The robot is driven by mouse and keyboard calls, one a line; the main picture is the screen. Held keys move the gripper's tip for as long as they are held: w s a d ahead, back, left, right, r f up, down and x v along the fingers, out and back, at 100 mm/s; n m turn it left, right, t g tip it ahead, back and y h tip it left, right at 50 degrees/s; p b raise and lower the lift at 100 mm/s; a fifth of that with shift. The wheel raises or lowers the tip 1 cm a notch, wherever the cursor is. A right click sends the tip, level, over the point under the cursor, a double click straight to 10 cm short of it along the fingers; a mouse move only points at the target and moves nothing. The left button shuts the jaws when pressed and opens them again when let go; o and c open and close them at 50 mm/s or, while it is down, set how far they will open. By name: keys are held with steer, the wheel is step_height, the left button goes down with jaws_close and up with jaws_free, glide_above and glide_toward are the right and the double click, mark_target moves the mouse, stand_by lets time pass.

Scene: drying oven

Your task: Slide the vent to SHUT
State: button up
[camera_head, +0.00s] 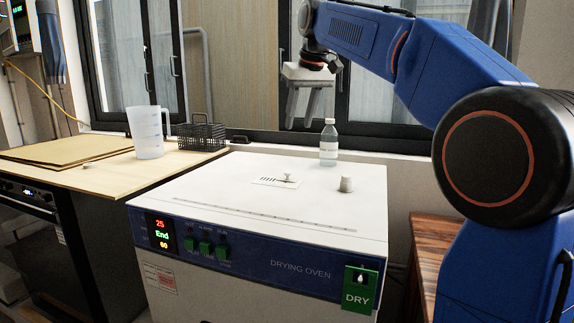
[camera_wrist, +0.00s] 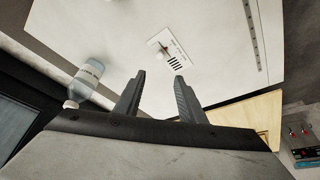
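The vent (camera_head: 278,181) is a small white plate with dark slots and a little knob (camera_head: 287,176), on top of the white drying oven (camera_head: 220,190). In the wrist view the vent plate (camera_wrist: 167,50) lies beyond my fingertips, with its slots and slider knob (camera_wrist: 164,48) showing. Its lettering is too small to read, so I cannot tell the slider's setting. My gripper (camera_head: 308,105) hangs above and behind the oven top, fingers pointing down. In the wrist view my gripper (camera_wrist: 160,76) has its two fingers apart with nothing between them.
A clear bottle (camera_head: 329,143) stands at the oven's back edge, and a round grey-white knob (camera_head: 346,184) sits right of the vent. A wooden bench (camera_head: 105,181) at left bears a white jug (camera_head: 146,132) and a dark wire basket (camera_head: 202,137).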

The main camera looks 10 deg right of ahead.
mark_target(288, 172)
steer(key=x, duration=1.7)
steer(key=shift+f, duration=0.15)
